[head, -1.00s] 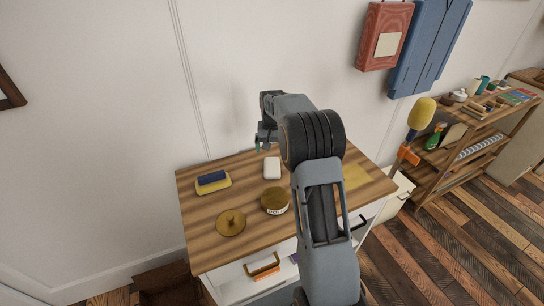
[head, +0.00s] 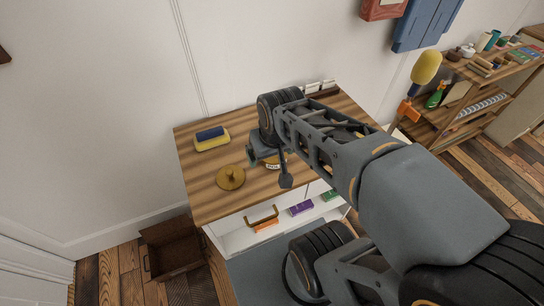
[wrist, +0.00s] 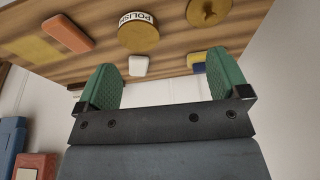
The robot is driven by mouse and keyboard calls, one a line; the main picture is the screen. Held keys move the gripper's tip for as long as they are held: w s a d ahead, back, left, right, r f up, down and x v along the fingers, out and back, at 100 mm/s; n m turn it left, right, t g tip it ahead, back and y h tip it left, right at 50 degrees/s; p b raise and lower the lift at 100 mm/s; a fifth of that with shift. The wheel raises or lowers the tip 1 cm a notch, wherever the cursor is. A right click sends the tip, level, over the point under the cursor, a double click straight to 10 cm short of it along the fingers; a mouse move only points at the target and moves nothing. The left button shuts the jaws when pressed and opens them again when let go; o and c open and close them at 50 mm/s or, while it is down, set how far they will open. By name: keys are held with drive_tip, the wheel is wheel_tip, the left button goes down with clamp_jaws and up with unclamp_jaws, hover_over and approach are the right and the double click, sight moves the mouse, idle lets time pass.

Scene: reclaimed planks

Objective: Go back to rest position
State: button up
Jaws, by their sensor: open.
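My gripper (wrist: 163,70) shows in the wrist view with its two green fingers wide apart and nothing between them. In the head view my gripper, partly hidden by my own wrist, is above the middle of the wooden dresser top (head: 203,203). A round polish tin (wrist: 138,36) is beyond the fingers in the wrist view; in the head view only part of it (head: 272,166) shows beside my gripper. The wrist view also has a white block (wrist: 138,67), clear of the fingers.
A brass-coloured lid (head: 231,178) and a blue-and-yellow block (head: 211,138) lie on the dresser's left half. A front drawer (head: 240,238) stands open, with orange, purple and green items. A brown crate (head: 172,246) is on the floor. Shelves (head: 462,110) stand at right.

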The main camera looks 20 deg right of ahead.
drive_tip(key=shift+s+a+f, duration=0.15)
drive_tip(key=shift+s+f, duration=0.25)
drive_tip(key=shift+s, duration=0.3)
wheel_tip(320, 180, up, 5)
drive_tip(key=p, duration=0.3)
drive_tip(key=shift+f+p, duration=0.2)
drive_tip(key=shift+p, duration=0.2)
